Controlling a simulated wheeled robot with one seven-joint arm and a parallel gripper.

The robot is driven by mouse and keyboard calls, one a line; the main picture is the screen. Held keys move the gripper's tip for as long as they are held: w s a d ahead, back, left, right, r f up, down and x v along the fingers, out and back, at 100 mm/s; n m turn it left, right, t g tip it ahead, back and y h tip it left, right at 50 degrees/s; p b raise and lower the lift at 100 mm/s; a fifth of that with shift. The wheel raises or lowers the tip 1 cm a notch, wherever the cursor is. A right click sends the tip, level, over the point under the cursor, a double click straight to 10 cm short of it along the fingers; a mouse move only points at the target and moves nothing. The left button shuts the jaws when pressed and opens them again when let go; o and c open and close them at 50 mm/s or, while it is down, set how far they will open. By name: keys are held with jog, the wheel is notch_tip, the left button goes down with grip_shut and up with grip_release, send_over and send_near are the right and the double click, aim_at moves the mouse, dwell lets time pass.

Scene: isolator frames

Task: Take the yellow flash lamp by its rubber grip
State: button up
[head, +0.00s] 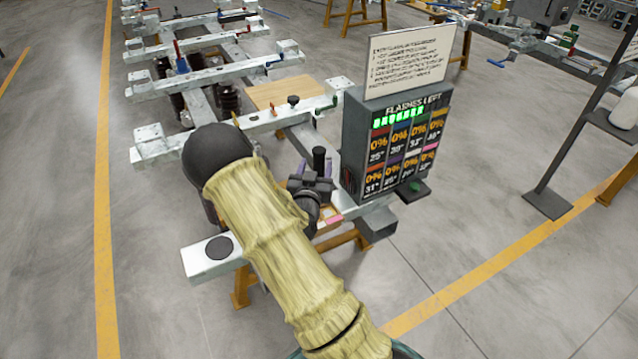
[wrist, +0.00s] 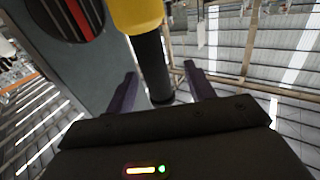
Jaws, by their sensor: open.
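The flash lamp shows in the wrist view with a yellow body (wrist: 137,14) at the top edge and a black rubber grip (wrist: 152,68) below it. My gripper (wrist: 161,76) is open, with one dark finger on each side of the grip in the picture. Gaps show on both sides, and I cannot tell how deep the grip sits between the fingers. In the head view my gripper (head: 318,184) is beside the grey display box, partly hidden by my sleeved arm. A dark upright cylinder (head: 319,158) shows there; I cannot tell if it is the lamp. No yellow lamp body shows there.
The grey display box (head: 354,145) stands close to the right of my gripper, with a white text sign (head: 412,62) on top. Metal rails (head: 225,88) with clamps and a wooden board (head: 281,92) lie behind. Open floor (head: 60,200) is at the left.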

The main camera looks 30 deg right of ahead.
jog(key=x, duration=0.4)
jog(key=shift+w+d+r+p, duration=0.1)
jog(key=shift+d+p, duration=0.2)
jog(key=shift+p, duration=0.1)
grip_shut()
dwell(0.3)
dwell(0.9)
jog(key=shift+r, duration=0.15)
